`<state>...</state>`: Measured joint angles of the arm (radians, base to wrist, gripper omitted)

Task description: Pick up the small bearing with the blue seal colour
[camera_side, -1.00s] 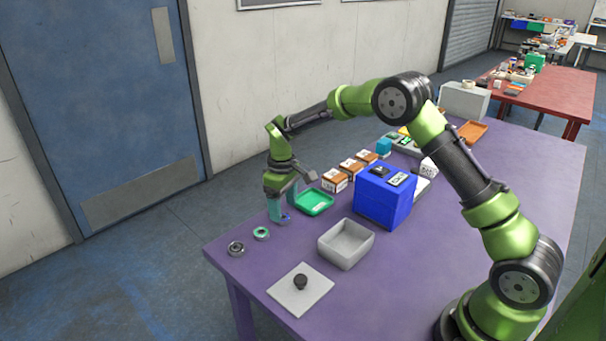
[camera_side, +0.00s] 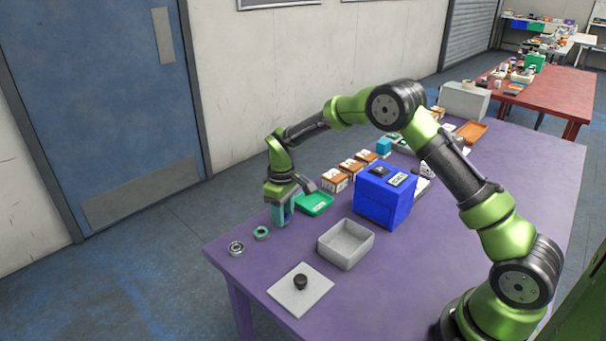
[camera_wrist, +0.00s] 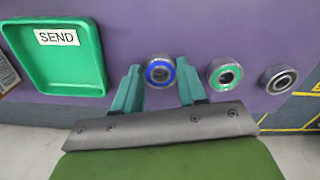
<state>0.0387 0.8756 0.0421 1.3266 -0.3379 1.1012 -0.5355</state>
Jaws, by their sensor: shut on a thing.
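The bearing with the blue seal (camera_wrist: 159,72) is between the two teal fingers of my gripper (camera_wrist: 158,70) in the wrist view. My gripper is shut on it. In the side view my gripper (camera_side: 282,216) is low over the purple table near its far left edge, and its fingers hide the bearing. A bearing with a green seal (camera_wrist: 225,74) lies just right of the fingers in the wrist view; it also shows in the side view (camera_side: 261,233). A bearing with a dark seal (camera_wrist: 279,79) lies farther right, also seen in the side view (camera_side: 236,248).
A green tray labelled SEND (camera_wrist: 64,62) lies close to the fingers. A grey open box (camera_side: 345,245), a blue box (camera_side: 384,200) and a pale plate with a black knob (camera_side: 301,296) stand on the table (camera_side: 440,270). Orange-brown boxes (camera_side: 335,181) stand behind the tray.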

